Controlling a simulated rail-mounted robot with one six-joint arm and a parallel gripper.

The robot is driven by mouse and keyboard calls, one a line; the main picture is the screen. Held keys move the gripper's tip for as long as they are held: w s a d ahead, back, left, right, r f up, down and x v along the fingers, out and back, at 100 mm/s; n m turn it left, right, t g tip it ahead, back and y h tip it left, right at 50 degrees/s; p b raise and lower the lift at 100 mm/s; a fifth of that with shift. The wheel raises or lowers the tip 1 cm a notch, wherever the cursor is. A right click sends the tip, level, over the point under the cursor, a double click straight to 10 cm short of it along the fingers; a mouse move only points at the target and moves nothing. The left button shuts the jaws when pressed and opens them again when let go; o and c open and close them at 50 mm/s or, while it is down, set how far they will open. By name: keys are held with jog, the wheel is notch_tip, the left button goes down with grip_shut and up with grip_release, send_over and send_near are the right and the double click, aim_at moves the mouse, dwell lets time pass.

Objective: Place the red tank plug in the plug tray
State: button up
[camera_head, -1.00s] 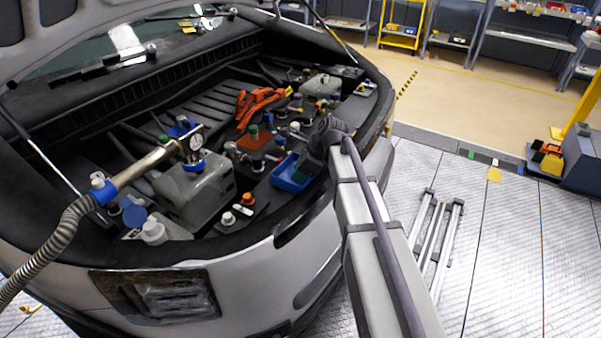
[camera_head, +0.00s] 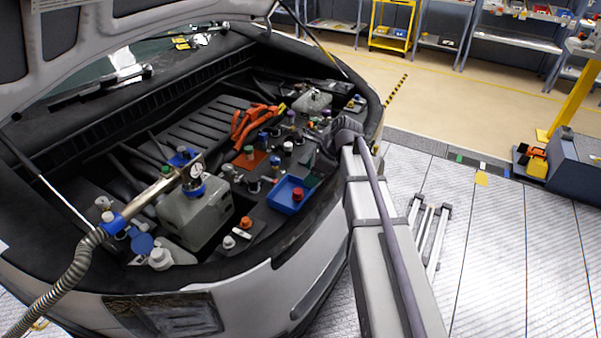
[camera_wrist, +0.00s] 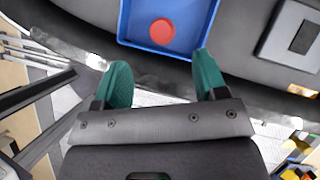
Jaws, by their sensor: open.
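The red tank plug (camera_head: 297,194) lies inside the blue plug tray (camera_head: 280,206), on the front right part of the engine bay. In the wrist view the red plug (camera_wrist: 162,32) is a round red disc on the floor of the blue tray (camera_wrist: 128,30), apart from its walls. My gripper (camera_wrist: 161,80) has its two green fingers spread, with nothing between them. In the head view a green finger (camera_head: 312,181) shows to the right of the tray.
A grey tank (camera_head: 195,212) with a gauge and a filling hose (camera_head: 65,275) stands left of the tray. An orange cap (camera_head: 246,222) sits left of the tray. Orange cables (camera_head: 250,122) and several coloured caps lie behind. The raised hood (camera_head: 130,25) hangs above.

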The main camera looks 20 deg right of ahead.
jog(key=s+a+n+h, duration=0.1)
jog(key=s+n, duration=0.3)
jog(key=s+a+n+g+h, duration=0.1)
jog(key=s+a+n, duration=0.1)
jog(key=s+n, duration=0.3)
jog(key=s+a+f+n+h, duration=0.1)
jog(key=s+n, duration=0.3)
jog(key=shift+s+a+n+g, duration=0.15)
jog(key=shift+a+n+g, duration=0.15)
jog(key=shift+a+g, duration=0.1)
jog(key=s+n+h, duration=0.2)
jog(key=s+n, duration=0.4)
jog(key=n, duration=0.2)
jog(key=shift+a+f+n+h, duration=0.15)
jog(key=shift+a+n+h, duration=0.15)
jog(key=shift+n, duration=0.1)
